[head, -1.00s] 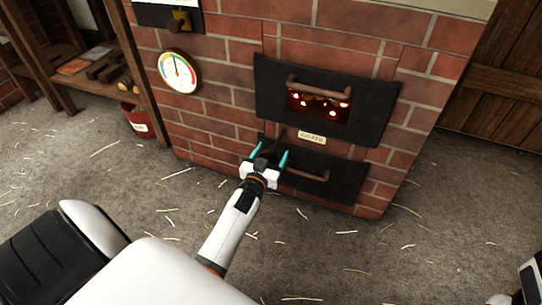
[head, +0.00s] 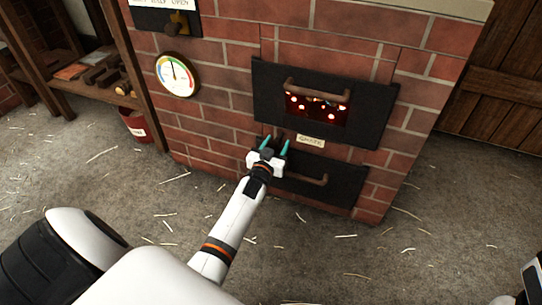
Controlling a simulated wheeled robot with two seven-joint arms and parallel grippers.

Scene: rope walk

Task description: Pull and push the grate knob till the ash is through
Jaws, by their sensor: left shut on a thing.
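The brick furnace (head: 215,125) stands ahead, with a label (head: 310,141) that seems to read GRATE between its two black doors. My left gripper (head: 275,146) is at the left of this label, its teal fingers pointing at the furnace front. It is shut on the dark grate knob (head: 278,136), which is mostly hidden between the fingers. Red and bright embers (head: 316,108) glow in the window of the upper door (head: 370,118). The ash itself cannot be made out.
The lower door (head: 342,186) has a bar handle (head: 303,178) close to the right of my left gripper. A dial gauge (head: 177,75) hangs on the bricks. A red bucket (head: 134,124) and wooden shelf (head: 75,88) stand left. The straw-strewn floor is open in front.

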